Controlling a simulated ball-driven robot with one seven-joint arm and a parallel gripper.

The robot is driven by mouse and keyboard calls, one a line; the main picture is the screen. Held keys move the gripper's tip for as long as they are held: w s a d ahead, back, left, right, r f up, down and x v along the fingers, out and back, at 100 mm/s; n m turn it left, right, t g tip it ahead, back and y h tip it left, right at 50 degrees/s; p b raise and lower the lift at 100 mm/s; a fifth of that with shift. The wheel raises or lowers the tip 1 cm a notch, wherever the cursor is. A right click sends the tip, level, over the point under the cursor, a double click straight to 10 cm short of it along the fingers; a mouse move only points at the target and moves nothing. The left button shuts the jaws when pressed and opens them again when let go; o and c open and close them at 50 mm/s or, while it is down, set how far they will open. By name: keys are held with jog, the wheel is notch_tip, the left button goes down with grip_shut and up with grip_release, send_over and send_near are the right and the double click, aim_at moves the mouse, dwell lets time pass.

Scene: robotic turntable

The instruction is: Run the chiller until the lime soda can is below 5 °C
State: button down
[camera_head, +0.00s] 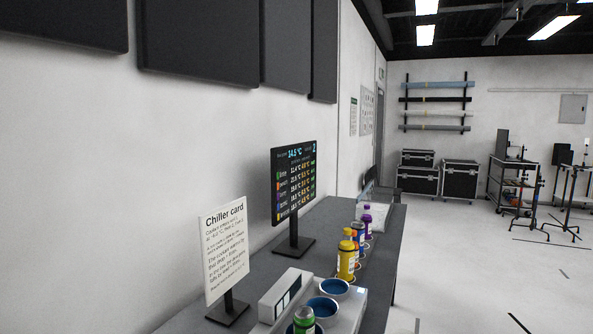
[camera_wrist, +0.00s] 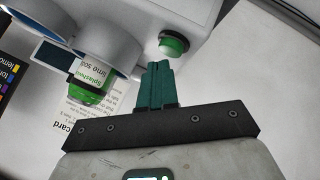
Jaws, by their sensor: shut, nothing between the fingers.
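The lime soda can, green with a white label, shows in the wrist view (camera_wrist: 88,95) at left, at the rim of a white ring of the chiller (camera_wrist: 190,12). A green can (camera_head: 304,322) is cut off at the bottom of the head view, by the white chiller (camera_head: 285,294) with its blue-lined wells. A green round button (camera_wrist: 174,43) sits on the chiller in the wrist view. My gripper (camera_wrist: 160,68) has its teal fingers together and empty, their tips close below the button; contact cannot be told. The monitor (camera_head: 294,183) shows 14.5 °C at its top.
A chiller card (camera_head: 226,253) stands in front of the monitor on the dark table (camera_head: 329,222). Yellow (camera_head: 346,262) and purple (camera_head: 366,222) containers, with others between, line the table's right side. Black cases (camera_head: 418,178) stand far off. Open floor lies to the right.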

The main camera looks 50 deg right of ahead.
notch_tip(320, 180, up, 6)
jog(key=p, duration=0.6)
dwell(0.9)
jog(key=s+a+f+m+g+b, duration=0.3)
jog(key=s+a+f+m+g, duration=0.2)
jog(key=s+a+f, duration=0.8)
jog(key=s+a+f+m+g, duration=0.1)
jog(key=s+f+m+g, duration=0.2)
jog(key=s, duration=0.9)
notch_tip(320, 180, down, 4)
jog(key=shift+s+a+r+m+h+b, duration=0.1)
jog(key=shift+s+a+m+h+b, duration=0.3)
jog(key=shift+m, duration=0.7)
jog(key=shift+w, duration=0.2)
